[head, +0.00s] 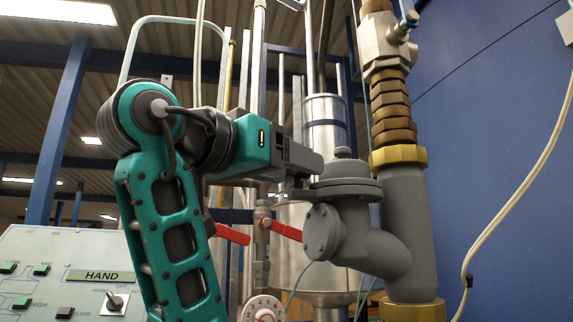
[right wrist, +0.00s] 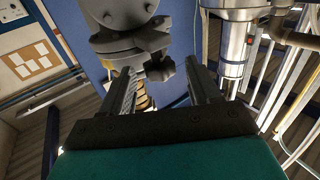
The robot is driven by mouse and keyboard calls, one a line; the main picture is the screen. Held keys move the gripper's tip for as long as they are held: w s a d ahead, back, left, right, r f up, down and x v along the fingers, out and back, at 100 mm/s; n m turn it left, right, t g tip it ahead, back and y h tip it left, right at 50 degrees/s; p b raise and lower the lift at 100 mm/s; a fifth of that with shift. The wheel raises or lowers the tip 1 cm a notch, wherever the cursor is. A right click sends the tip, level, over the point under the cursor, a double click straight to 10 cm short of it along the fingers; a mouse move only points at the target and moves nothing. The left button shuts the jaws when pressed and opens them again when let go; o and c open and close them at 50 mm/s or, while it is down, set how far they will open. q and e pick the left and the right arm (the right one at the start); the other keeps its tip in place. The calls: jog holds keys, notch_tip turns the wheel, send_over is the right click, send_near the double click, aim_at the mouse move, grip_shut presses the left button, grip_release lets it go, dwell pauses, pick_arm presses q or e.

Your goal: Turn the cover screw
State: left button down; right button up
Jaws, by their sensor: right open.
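The grey cast fitting (head: 343,205) has a round flanged cover (head: 345,172) with a small rounded cap, apparently the cover screw (head: 343,153), on top. My right gripper (head: 303,188) is beside the cover, on its left in the head view. In the right wrist view my right gripper (right wrist: 159,70) is open. The dark grey cap (right wrist: 161,69) shows between its fingertips, with clear gaps seen on both sides. I cannot tell whether a finger touches the cover. My left gripper is not in view.
A thick grey pipe (head: 405,220) with brass fittings (head: 392,105) stands right of the cover. Red lever handles (head: 286,230) and a dial (head: 263,309) are below the gripper. A control panel (head: 60,270) is at lower left. A blue wall (head: 490,150) lies behind.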

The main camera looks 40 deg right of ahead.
jog(key=shift+c, duration=0.3)
jog(key=c, duration=1)
